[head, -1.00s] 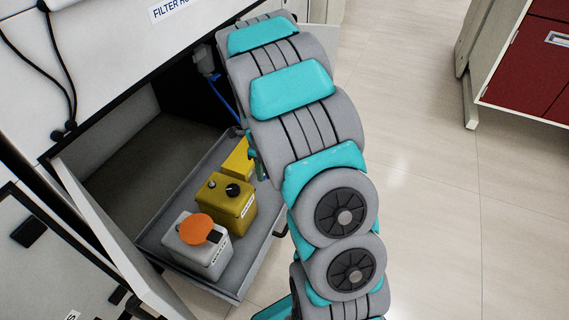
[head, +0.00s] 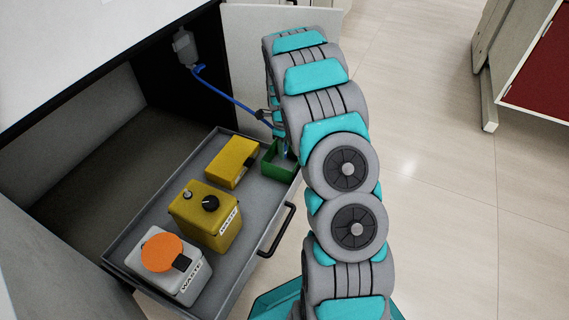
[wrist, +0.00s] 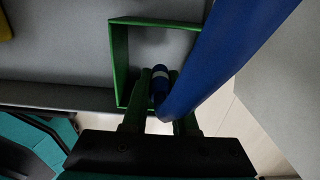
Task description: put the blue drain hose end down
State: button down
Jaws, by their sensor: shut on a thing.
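The blue drain hose (head: 228,94) runs from a white fitting inside the cabinet down to my gripper in the head view. In the wrist view my gripper (wrist: 165,112) is shut on the blue hose (wrist: 205,70), which fills the upper right. The hose end (wrist: 160,83), with a pale band, shows between the fingers, over the open green bin (wrist: 122,60). I cannot tell whether it touches the bin. In the head view the green bin (head: 271,166) sits at the tray's far right corner, partly behind my arm.
The grey pull-out tray (head: 255,215) also holds a yellow box (head: 231,158), a yellow waste can (head: 203,215) and a white waste can (head: 168,268) with an orange cap. A black handle (head: 277,230) is on its front. Open cabinet doors flank it.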

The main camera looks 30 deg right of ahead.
jog(key=shift+f+b, duration=0.3)
jog(key=shift+f, duration=2.9)
jog(key=shift+f, duration=0.1)
jog(key=c, duration=0.7)
grip_release()
